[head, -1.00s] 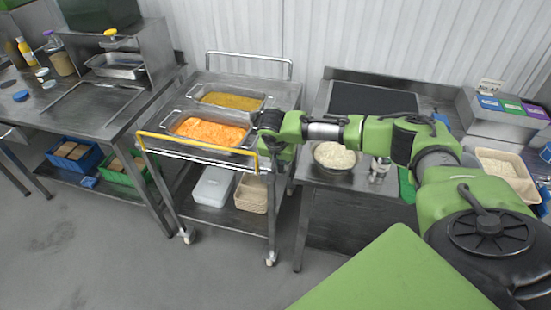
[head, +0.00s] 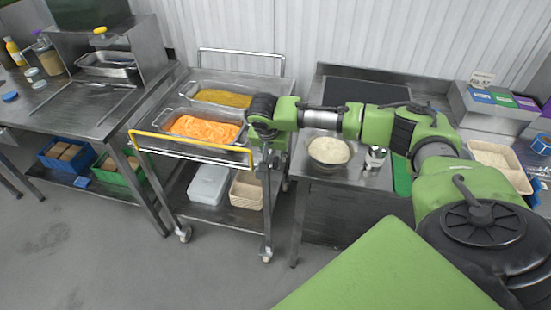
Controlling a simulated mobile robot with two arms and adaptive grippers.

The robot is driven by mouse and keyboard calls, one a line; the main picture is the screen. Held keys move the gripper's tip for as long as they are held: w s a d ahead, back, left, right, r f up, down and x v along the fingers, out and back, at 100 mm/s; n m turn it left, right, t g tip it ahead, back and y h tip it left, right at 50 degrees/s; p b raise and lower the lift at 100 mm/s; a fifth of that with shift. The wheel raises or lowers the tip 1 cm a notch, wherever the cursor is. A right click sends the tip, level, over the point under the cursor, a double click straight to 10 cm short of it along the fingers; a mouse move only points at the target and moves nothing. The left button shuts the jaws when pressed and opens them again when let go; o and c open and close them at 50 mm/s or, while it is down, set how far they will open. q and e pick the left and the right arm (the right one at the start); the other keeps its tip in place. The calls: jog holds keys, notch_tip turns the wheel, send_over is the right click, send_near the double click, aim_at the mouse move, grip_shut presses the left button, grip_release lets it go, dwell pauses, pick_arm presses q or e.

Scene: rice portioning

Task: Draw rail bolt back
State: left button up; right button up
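A steel trolley stands in the middle, with a yellow rail (head: 190,149) along its front edge. The rail's right end lies near the trolley's front right corner post. My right gripper (head: 267,158) hangs at that corner, pointing down, partly hidden by its own green wrist. I cannot see its fingers clearly, nor whether they touch anything. The rail bolt itself is too small or hidden behind my wrist to make out. My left gripper is not in the view.
The trolley carries a pan of orange food (head: 203,130) and a pan of yellow food (head: 224,98). A bowl of rice (head: 329,152) stands on the right bench, close to my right forearm. A steel bench (head: 85,108) is at left; the floor in front is clear.

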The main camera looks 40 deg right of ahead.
jog(key=v, duration=0.7)
jog(key=shift+r, duration=0.2)
jog(key=shift+s, duration=0.1)
